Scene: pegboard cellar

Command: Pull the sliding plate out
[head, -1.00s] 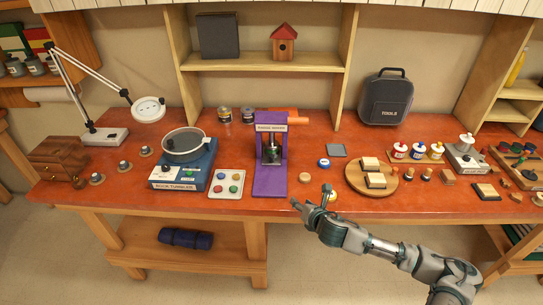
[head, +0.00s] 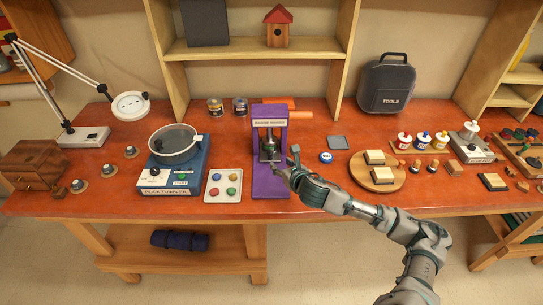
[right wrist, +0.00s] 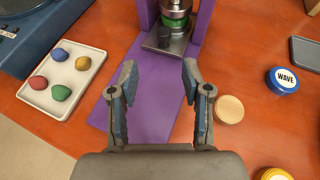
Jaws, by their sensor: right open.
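The purple badge maker press (head: 270,190) stands on the orange table; it also shows at the top of the right wrist view (right wrist: 140,110). Its grey metal sliding plate (right wrist: 163,45) lies low between the press's uprights, under a die with a green band (right wrist: 174,20). My right gripper (head: 288,164) is at the press's front right. In the right wrist view my right gripper (right wrist: 159,78) has its two fingers spread, over the purple base, short of the plate's near edge. Nothing is between the fingers. My left gripper is not in view.
A tray of coloured stones (right wrist: 63,75) and the blue rock tumbler (head: 175,170) stand left of the press. A wooden disc (right wrist: 229,109) and a blue lid marked WAVE (right wrist: 282,80) lie to the right. A round board (head: 360,182) sits farther right.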

